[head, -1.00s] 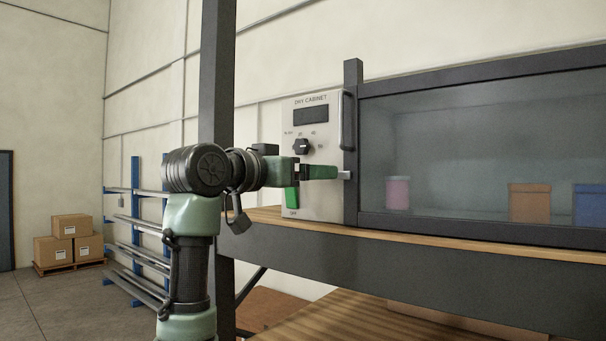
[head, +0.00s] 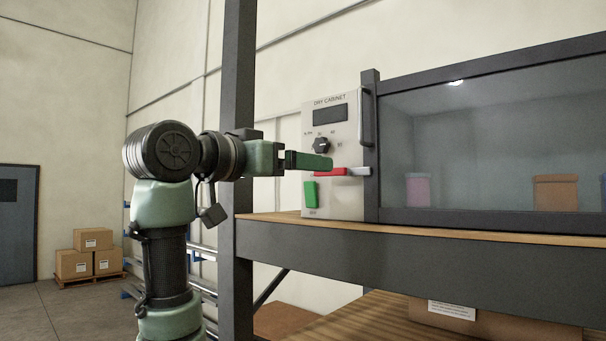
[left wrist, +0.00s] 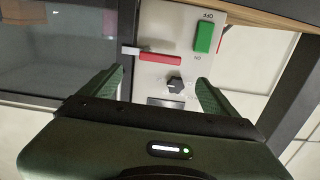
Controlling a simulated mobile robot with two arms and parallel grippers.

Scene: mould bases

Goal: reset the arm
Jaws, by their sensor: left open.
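My left gripper (head: 309,160) is in front of the dry cabinet's pale control panel (head: 345,198). Its jaws are open and empty, and in the left wrist view the two green fingers (left wrist: 160,88) stand wide apart. A red handle (head: 331,172) lies level on the panel, just below the fingers in the head view; it also shows between the fingers in the left wrist view (left wrist: 160,58). A green switch (head: 311,194) sits below it, near an "OFF" mark. A black knob (head: 321,146) and a dark display (head: 330,113) are above. My right gripper is not in view.
The glass-fronted cabinet (head: 480,213) stands on a wooden shelf with a dark beam (head: 430,246). A dark upright post (head: 239,80) rises beside my left arm. Boxes (head: 90,238) on a pallet and a door (head: 18,225) are at the far left.

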